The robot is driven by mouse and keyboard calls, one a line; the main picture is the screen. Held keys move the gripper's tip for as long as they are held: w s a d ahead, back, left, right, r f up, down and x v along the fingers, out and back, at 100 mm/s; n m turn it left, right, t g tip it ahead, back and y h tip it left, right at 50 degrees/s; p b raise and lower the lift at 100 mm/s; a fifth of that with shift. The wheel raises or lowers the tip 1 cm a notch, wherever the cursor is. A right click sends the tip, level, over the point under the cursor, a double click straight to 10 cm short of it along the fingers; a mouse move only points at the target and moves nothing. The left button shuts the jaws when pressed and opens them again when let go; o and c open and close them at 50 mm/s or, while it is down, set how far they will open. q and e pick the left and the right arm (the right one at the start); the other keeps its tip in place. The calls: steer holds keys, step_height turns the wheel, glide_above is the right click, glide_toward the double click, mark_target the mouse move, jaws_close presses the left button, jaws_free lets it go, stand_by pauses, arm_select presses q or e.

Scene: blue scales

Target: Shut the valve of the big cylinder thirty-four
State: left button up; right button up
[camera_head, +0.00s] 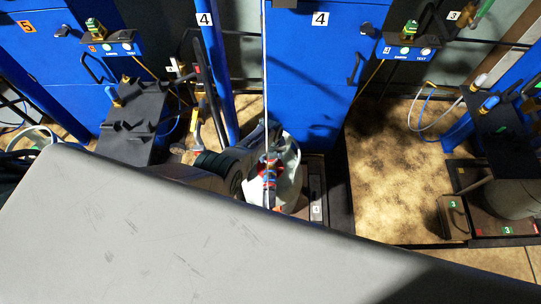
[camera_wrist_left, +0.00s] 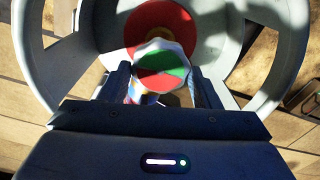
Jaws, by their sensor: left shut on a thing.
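The valve knob (camera_wrist_left: 163,60), with a red and green faceted top, is between the fingers of my left gripper (camera_wrist_left: 160,82) in the left wrist view. The gripper is shut on it. The pale grey collar of the cylinder (camera_wrist_left: 38,45) curves around the valve, with a red and pale shoulder below. In the head view the cylinder (camera_head: 291,182) is at the centre, with red and blue valve parts (camera_head: 270,168) in its top. My dark left arm reaches it from the left and hides part of it. No number thirty-four is readable. My right gripper is not in view.
Blue cabinets (camera_head: 310,70) marked 4 and 5 stand behind. A black stand (camera_head: 135,125) is at the left. Another grey cylinder (camera_head: 512,198) stands at the right, by plates marked 3. Hoses (camera_head: 420,110) hang at the right.

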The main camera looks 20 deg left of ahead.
arm_select(q)
steer(key=o, duration=1)
steer(key=shift+r, duration=0.1)
steer(key=shift+r, duration=0.25)
step_height(320, 180, up, 10)
steer(key=p, duration=0.3)
steer(key=shift+p, duration=0.35)
